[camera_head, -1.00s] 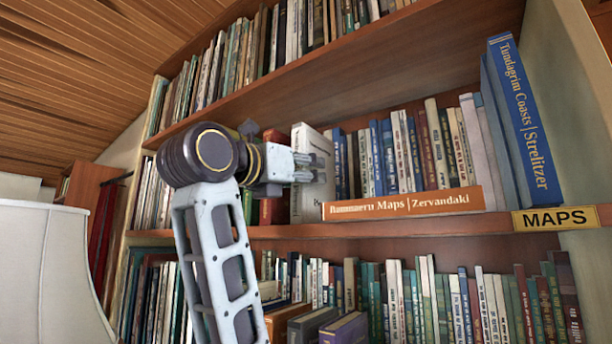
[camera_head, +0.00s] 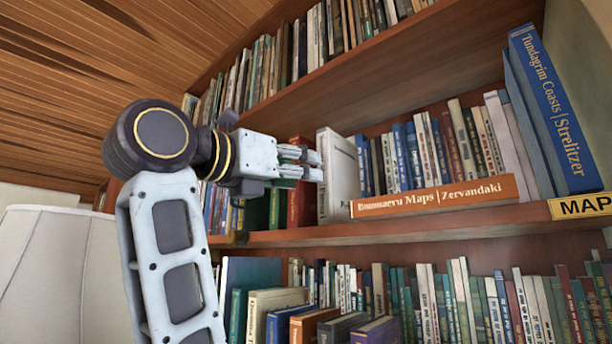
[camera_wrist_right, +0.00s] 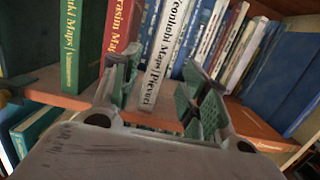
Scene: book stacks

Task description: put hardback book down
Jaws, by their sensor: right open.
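A white hardback book (camera_head: 340,178) stands upright on the middle shelf, between a red book and a row of blue books. In the right wrist view its white spine (camera_wrist_right: 165,55) reads "Maps | Pieveri" and faces me. My right gripper (camera_head: 314,165) is open at the spine side of this book. In the right wrist view the fingers of the gripper (camera_wrist_right: 162,62) are spread to either side of the spine, with nothing held between them. My left gripper is not in view.
An orange book (camera_head: 437,196) lies flat on the shelf (camera_head: 400,224), right of the white book. Red (camera_wrist_right: 122,40) and green (camera_wrist_right: 82,45) books stand to its left. A large blue book (camera_head: 553,108) stands at the right, above a MAPS label (camera_head: 585,205). The lower shelf is crowded.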

